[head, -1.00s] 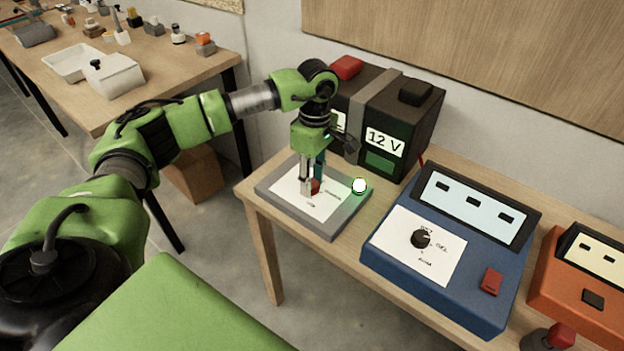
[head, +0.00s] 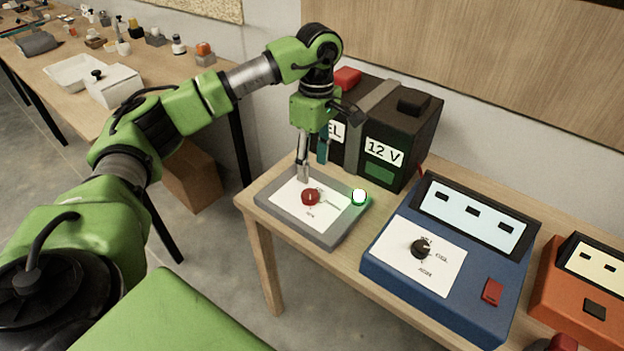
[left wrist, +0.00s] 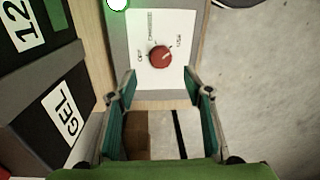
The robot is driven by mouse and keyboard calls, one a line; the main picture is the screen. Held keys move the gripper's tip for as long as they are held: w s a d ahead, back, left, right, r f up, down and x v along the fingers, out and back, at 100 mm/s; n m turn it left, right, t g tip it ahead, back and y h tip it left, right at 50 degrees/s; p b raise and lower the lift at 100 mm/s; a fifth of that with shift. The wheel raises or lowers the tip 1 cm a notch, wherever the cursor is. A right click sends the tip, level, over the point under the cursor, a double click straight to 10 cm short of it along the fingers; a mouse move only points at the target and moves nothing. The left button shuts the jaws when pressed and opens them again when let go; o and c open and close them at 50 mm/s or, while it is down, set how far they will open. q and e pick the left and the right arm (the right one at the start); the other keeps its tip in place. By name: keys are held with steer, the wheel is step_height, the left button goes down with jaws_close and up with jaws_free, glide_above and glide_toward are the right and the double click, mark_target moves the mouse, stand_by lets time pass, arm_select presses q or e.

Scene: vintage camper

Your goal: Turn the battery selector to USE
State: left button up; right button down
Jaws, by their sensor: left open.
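The battery selector is a red round knob (head: 311,197) on a white label in a grey panel (head: 335,240), with a glowing green-rimmed lamp (head: 359,197) at its right corner. In the left wrist view the knob (left wrist: 160,57) carries a pale pointer mark. The mark slants up and right, toward a small label (left wrist: 179,41) that seems to read USE; the lettering is tiny. My left gripper (head: 313,168) is open and empty, above the panel and clear of the knob. Its two fingers (left wrist: 160,90) stand apart below the knob in the wrist view. My right gripper is not in view.
A black battery box (head: 400,135) marked 12 V stands behind the panel, close to my left gripper. A blue device (head: 385,262) with a black knob and an orange device (head: 570,300) stand to the right. Another table (head: 150,58) with small items is at the back left.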

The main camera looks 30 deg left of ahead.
arm_select(q)
step_height(320, 180, up, 4)
steer(key=shift+w+f, duration=0.1)
steer(key=shift+f, duration=0.1)
stand_by(0.5)
